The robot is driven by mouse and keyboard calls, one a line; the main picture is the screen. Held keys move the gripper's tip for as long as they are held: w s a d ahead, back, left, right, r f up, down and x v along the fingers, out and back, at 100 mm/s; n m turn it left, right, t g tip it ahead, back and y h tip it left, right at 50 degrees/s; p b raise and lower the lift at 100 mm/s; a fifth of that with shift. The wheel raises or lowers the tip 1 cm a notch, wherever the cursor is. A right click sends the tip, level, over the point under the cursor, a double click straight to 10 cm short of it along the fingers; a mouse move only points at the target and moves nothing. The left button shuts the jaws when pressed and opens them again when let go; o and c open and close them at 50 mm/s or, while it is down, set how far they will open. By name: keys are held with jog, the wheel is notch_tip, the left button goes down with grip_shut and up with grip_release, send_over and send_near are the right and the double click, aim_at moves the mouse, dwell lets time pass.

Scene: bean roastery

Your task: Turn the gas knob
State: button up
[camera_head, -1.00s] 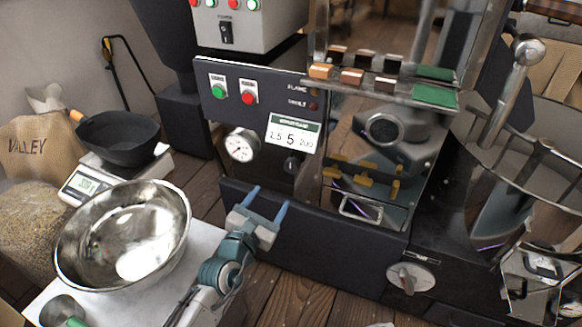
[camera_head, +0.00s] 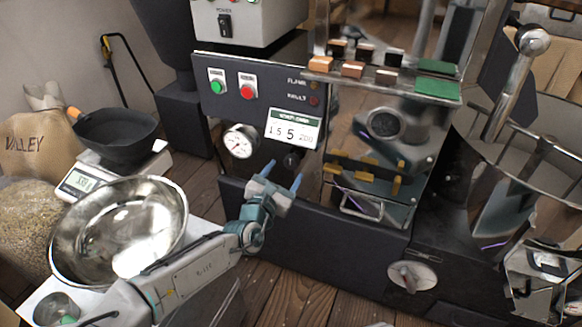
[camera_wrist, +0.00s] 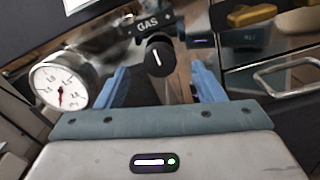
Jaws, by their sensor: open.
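The gas knob is a round black knob with a white line on it. In the wrist view the gas knob (camera_wrist: 159,57) sits below a "GAS" label (camera_wrist: 147,25), ahead of and between my blue fingertips. In the head view the gas knob (camera_head: 292,160) is at the lower right of the dark control panel (camera_head: 215,105). My gripper (camera_head: 283,173) is open, its two blue fingers pointing up at the panel just below the knob. It also shows in the wrist view (camera_wrist: 158,85). The fingers appear apart from the knob.
A pressure gauge (camera_head: 240,141) is left of the knob, under green (camera_head: 217,87) and red (camera_head: 247,92) buttons. A metal handle (camera_head: 360,208) and yellow levers (camera_head: 365,175) are to the right. A steel bowl (camera_head: 75,215) stands left of my arm.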

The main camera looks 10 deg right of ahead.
aim_at(291, 164)
jog(key=shift+b+x, duration=0.7)
jog(key=shift+x, duration=1.6)
jog(key=c, duration=1)
